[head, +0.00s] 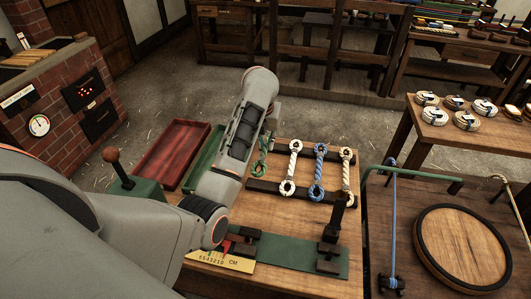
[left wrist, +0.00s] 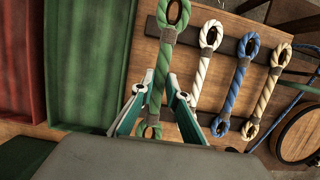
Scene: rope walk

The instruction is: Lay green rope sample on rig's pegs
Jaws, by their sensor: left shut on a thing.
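The green rope sample (left wrist: 160,70), with a looped eye at each end, is between the fingers of my left gripper (left wrist: 157,92). In the head view the green rope (head: 262,144) shows beside the wrist, partly hidden by the arm. It is at the left end of the rope rack; I cannot tell whether it still touches the rack. The rig (head: 292,253) is a green plate at the table's front with dark blocks, an upright dark post and a yellow centimetre scale (head: 222,262). My arm hides some of its left part. My right gripper is not in view.
A white rope (head: 291,168), a blue rope (head: 318,172) and a cream rope (head: 346,178) lie across the dark rack bars (head: 268,187). A red tray (head: 172,153) and a green tray (head: 203,158) are at left. A round wooden board (head: 462,247) is at right.

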